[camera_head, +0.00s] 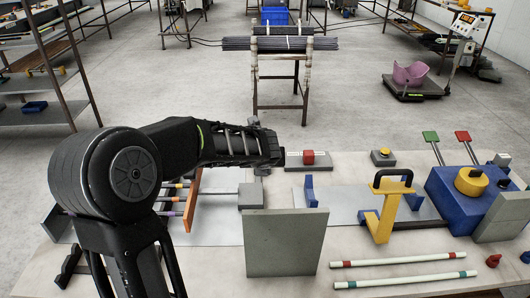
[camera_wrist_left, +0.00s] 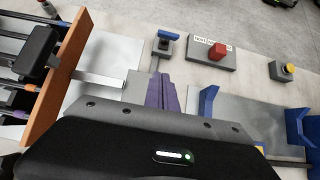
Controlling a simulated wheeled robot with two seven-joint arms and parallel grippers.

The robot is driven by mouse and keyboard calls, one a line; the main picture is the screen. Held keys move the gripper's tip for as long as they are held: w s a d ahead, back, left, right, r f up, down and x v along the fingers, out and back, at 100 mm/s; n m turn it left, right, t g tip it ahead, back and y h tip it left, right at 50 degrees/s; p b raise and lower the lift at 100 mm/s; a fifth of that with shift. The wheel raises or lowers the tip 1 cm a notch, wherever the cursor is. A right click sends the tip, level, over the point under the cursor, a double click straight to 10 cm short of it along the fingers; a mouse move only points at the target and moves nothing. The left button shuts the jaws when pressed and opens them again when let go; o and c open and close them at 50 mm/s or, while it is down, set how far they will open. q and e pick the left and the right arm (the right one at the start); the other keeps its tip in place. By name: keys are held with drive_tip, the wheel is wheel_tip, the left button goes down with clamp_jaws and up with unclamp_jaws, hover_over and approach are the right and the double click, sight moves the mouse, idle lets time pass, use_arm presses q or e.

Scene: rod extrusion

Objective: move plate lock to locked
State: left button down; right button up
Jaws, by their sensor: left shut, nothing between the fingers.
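A low grey plate (camera_head: 293,164) with a red block (camera_head: 308,157) on it lies at the back of the table; it looks like the plate lock. In the left wrist view the red block (camera_wrist_left: 217,52) stands near the middle of the grey plate (camera_wrist_left: 205,59), with a white label to its left. The lettering is too small to read surely. My left gripper (camera_head: 276,160) is just left of this plate in the head view. In the left wrist view its purple fingers (camera_wrist_left: 165,90) are shut and empty, apart from the red block. My right gripper is out of view.
A small block with a blue lever (camera_wrist_left: 168,36) stands beyond my fingers. A yellow button box (camera_head: 383,156) is right of the plate. An upright grey panel (camera_head: 285,242), a yellow handled stand (camera_head: 385,215) and a blue machine (camera_head: 462,200) stand nearer.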

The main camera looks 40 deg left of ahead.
use_arm(q)
drive_tip(key=x, duration=1)
drive_tip(key=w+a+r+p, duration=0.2)
drive_tip(key=w, duration=0.1)
drive_tip(key=shift+p, duration=0.35)
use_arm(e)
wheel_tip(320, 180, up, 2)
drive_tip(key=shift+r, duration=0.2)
use_arm(q)
drive_tip(key=shift+w+a+r, duration=0.1)
drive_tip(key=shift+r, duration=0.05)
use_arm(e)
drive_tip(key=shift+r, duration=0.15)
